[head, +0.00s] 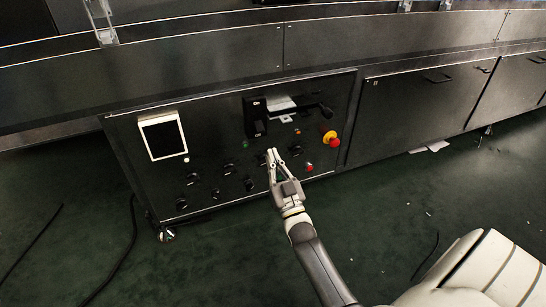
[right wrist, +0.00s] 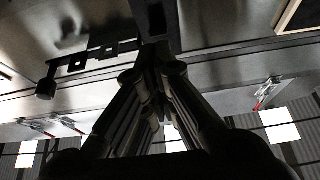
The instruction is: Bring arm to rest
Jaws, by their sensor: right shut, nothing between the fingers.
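My right gripper (head: 273,158) is in front of the dark control panel (head: 215,120) of the tunnel dryer in the head view. Its fingers are shut with nothing between them, and they point up toward the panel's knobs. I cannot tell whether the fingertips touch the panel. In the right wrist view the shut fingers (right wrist: 160,75) reach up toward a dark upright part. My left gripper is not in view.
The panel carries a white-framed screen (head: 163,136), several black knobs (head: 191,178), a black switch handle (head: 318,107) and a red emergency button on yellow (head: 331,139). Dark cabinet doors (head: 425,105) with handles stand to the right. Cables (head: 118,262) lie on the open green floor.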

